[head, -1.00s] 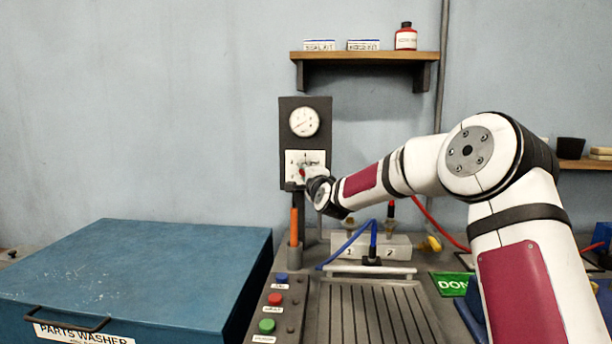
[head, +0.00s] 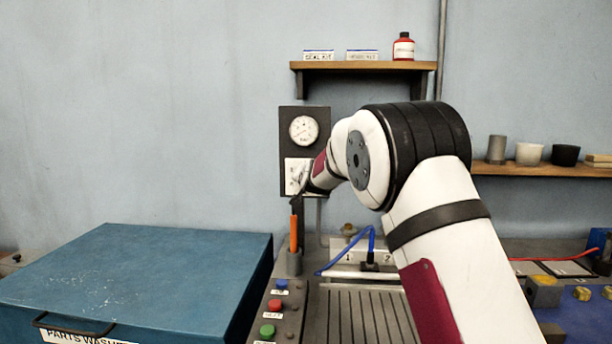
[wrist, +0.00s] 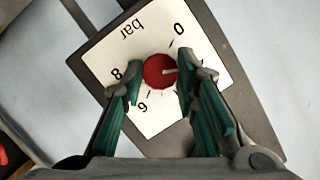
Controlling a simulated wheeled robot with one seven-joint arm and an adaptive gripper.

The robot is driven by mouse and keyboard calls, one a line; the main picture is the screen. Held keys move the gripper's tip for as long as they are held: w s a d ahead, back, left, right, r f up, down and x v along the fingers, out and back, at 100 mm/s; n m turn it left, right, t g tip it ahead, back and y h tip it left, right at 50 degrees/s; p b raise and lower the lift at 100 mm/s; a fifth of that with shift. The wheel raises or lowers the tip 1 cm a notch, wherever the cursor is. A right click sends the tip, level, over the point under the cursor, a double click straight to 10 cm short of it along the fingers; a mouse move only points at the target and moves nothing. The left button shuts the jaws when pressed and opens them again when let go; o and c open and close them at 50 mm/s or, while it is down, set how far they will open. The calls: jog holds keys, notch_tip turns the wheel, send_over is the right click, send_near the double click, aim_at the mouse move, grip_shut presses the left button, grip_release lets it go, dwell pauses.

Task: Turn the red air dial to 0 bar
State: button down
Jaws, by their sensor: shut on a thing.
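The red air dial (wrist: 156,72) sits in the middle of a white scale plate (wrist: 112,48) marked "bar". In the wrist view, 0 is at the upper right of the dial, 8 at its left and 6 at its lower left. The dial's white pointer line points right, towards my right finger, which covers the scale there. My gripper (wrist: 159,74) is shut on the dial, one green-padded finger on each side. In the head view the plate (head: 291,174) shows partly, and my arm hides the dial.
A round pressure gauge (head: 303,129) sits above the plate on the dark panel (head: 288,147). An orange-handled tool (head: 294,235) stands below it. Blue, red and green buttons (head: 275,305) lie on the bench. A blue parts washer (head: 140,275) is at left; a shelf (head: 362,66) is above.

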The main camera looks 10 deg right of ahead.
jog(key=shift+w+a+f+n+g+h, duration=0.15)
jog(key=shift+n+g+h, duration=0.2)
jog(key=shift+n+h, duration=0.7)
jog(key=shift+s+a+r+n+g+h, duration=0.1)
jog(key=shift+n+g+h, duration=0.3)
jog(key=shift+n, duration=1.2)
jog(key=shift+w+a+f+n+g+h, duration=0.15)
jog(key=shift+n+g+h, duration=0.35)
jog(key=shift+n, duration=0.85)
jog(key=shift+s+r+t+h, duration=0.1)
jog(key=shift+s+t+h, duration=0.05)
jog(key=shift+t+h, duration=0.1)
jog(key=c, duration=1.2)
grip_release()
jog(key=shift+c, duration=0.2)
jog(key=shift+r, duration=0.1)
jog(key=v, duration=1.2)
